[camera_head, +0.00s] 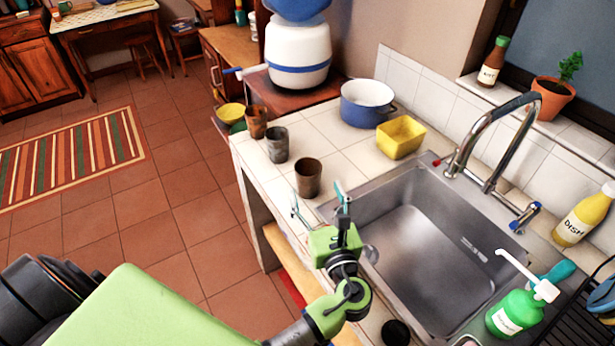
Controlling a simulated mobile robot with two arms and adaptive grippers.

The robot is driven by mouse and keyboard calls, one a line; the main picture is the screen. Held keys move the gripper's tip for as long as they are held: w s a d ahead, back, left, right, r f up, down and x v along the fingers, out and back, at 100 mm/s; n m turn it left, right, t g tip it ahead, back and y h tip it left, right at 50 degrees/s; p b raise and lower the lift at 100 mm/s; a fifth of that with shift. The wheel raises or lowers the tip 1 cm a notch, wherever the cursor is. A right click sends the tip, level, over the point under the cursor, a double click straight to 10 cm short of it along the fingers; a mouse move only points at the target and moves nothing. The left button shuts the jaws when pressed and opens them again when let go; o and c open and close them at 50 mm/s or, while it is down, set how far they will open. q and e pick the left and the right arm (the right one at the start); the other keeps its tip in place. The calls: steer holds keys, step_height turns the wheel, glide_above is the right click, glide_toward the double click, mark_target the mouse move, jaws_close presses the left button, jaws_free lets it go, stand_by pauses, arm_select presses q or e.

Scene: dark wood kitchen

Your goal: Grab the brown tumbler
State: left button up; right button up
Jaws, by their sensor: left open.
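Three tumblers stand in a row on the white tiled counter (340,160). The nearest one is a plain dark brown tumbler (308,178). Behind it is a grey tumbler (277,145), and farthest back is a mottled rusty-brown tumbler (256,121). All are upright. My left gripper (316,193) is open, with its thin teal-tipped fingers spread just on the near side of the dark brown tumbler. Nothing is held between them. I cannot tell whether a finger touches it. My right gripper is not in view.
The steel sink (430,240) with its arched faucet (485,140) lies right of my left gripper. A green soap bottle (515,313) is at the front right. Open floor lies left.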

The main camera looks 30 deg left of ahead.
mark_target(305, 160)
arm_select(q)
steer(key=x, duration=0.4)
steer(key=shift+w+a+f+p, duration=0.1)
steer(key=shift+w+a+p, duration=0.1)
steer(key=shift+p, duration=0.15)
steer(key=p+x, duration=0.1)
steer(key=x, duration=0.3)
steer(key=shift+w+p, duration=0.15)
steer(key=shift+p, duration=0.2)
steer(key=shift+w+a, duration=0.25)
steer(key=shift+a, duration=0.05)
steer(key=shift+d, duration=0.15)
steer(key=c, duration=1.2)
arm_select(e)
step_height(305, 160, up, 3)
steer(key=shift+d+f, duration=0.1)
